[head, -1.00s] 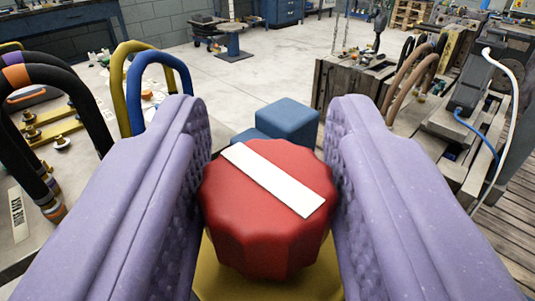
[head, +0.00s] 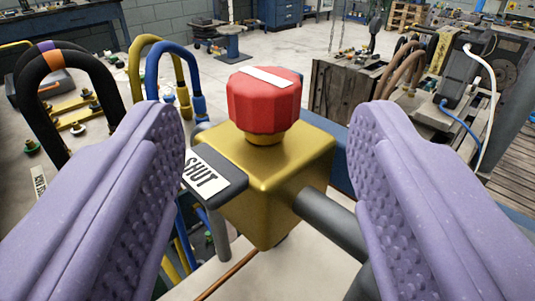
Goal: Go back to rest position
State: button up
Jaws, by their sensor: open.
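My gripper (head: 270,140) shows as two purple, dimpled fingers, spread wide at the left and right of the head view. It is open and holds nothing. Between and beyond the fingertips is a red fluted knob (head: 262,103) with a white bar (head: 268,77) on top. The knob sits on a brass valve block (head: 275,185), apart from both fingers. A label reading SHUT (head: 204,175) is on a dark plate at the block's left, partly behind the left finger.
A dark pipe (head: 330,215) leaves the block at lower right, close to the right finger. Black, yellow and blue hoses (head: 172,65) stand at left. Open concrete floor (head: 230,75) lies behind.

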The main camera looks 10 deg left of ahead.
jog(key=shift+s+d, duration=0.1)
jog(key=shift+s, duration=0.3)
